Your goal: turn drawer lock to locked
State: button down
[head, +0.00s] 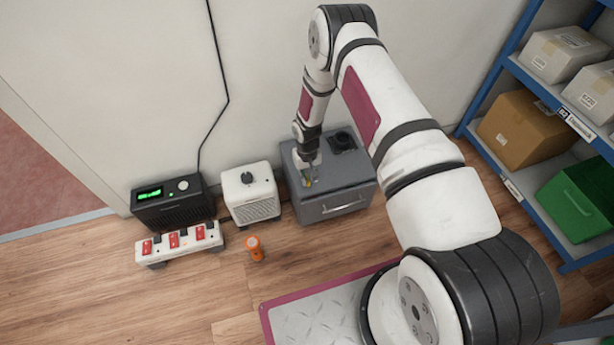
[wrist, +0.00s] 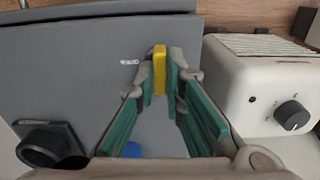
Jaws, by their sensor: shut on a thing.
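The grey drawer unit (head: 345,180) stands on the floor against the wall, with a handle (head: 345,206) on its front. It fills much of the wrist view (wrist: 80,80). A yellow lock tab (wrist: 159,70) stands on its top surface beside a small white label (wrist: 130,62), too small to read. My gripper (wrist: 161,82) is shut on the tab, with a finger on each side. In the head view my gripper (head: 308,179) points down at the left part of the unit's top. The lock's base is mostly hidden by the fingers.
A black round fitting (head: 343,140) sits on the unit's top; it also shows in the wrist view (wrist: 50,148). A white box with a dial (head: 250,195) stands left. Further left are a black device (head: 172,203) and a power strip (head: 180,243). An orange bottle (head: 255,248) stands in front.

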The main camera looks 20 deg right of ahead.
jog(key=c, duration=1.7)
grip_release()
jog(key=shift+s, duration=0.1)
notch_tip(320, 180, up, 12)
